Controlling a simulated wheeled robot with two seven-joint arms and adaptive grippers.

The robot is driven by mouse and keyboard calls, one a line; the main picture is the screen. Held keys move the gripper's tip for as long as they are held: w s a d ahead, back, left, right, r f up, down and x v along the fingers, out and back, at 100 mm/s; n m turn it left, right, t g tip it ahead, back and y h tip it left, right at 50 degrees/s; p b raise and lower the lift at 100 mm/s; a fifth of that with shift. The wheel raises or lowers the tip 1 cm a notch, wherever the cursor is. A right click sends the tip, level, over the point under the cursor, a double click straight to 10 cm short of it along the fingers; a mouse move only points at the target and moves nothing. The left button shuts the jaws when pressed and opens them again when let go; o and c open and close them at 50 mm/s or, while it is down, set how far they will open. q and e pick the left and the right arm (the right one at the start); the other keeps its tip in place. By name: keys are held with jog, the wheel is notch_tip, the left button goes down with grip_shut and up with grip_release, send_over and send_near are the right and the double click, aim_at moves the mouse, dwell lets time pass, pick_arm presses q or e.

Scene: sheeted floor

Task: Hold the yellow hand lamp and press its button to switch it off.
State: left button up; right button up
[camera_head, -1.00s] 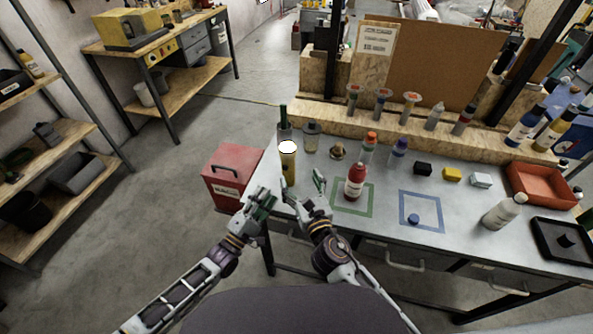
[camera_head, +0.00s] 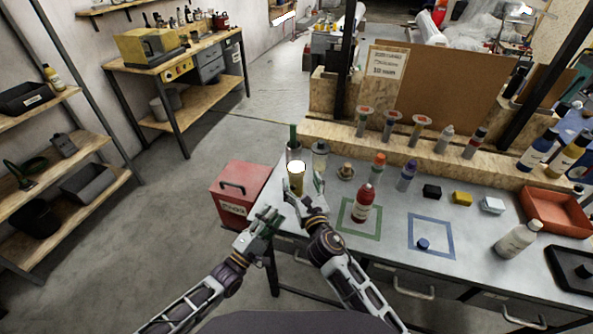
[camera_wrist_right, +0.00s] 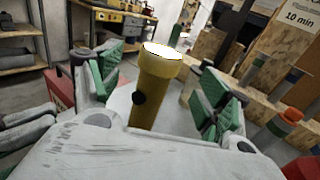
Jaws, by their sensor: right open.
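The yellow hand lamp (camera_head: 297,183) stands upright near the left end of the grey workbench (camera_head: 385,232). Its top face glows white. In the right wrist view the lamp (camera_wrist_right: 153,90) shows a round black button (camera_wrist_right: 139,98) on its side. My right gripper (camera_head: 306,196) is open, with its green-padded fingers on either side of the lamp; in the right wrist view (camera_wrist_right: 160,90) gaps show between the pads and the lamp. My left gripper (camera_head: 268,220) is lower and to the left, off the bench's left edge, apart from the lamp; its opening is unclear.
A green-necked bottle (camera_head: 293,147) and a grey-capped jar (camera_head: 320,155) stand behind the lamp. A red bottle (camera_head: 363,203) stands in the green square to the right. A red toolbox (camera_head: 236,190) is left of the bench. The blue square holds a small blue cap (camera_head: 423,244).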

aim_at(299, 176)
jog(key=shift+x, duration=3.1)
jog(key=shift+c, duration=0.2)
pick_arm(q)
jog(key=shift+c, duration=0.3)
pick_arm(e)
jog(key=c, duration=1.2)
pick_arm(q)
grip_shut()
pick_arm(e)
jog(key=shift+o, duration=0.2)
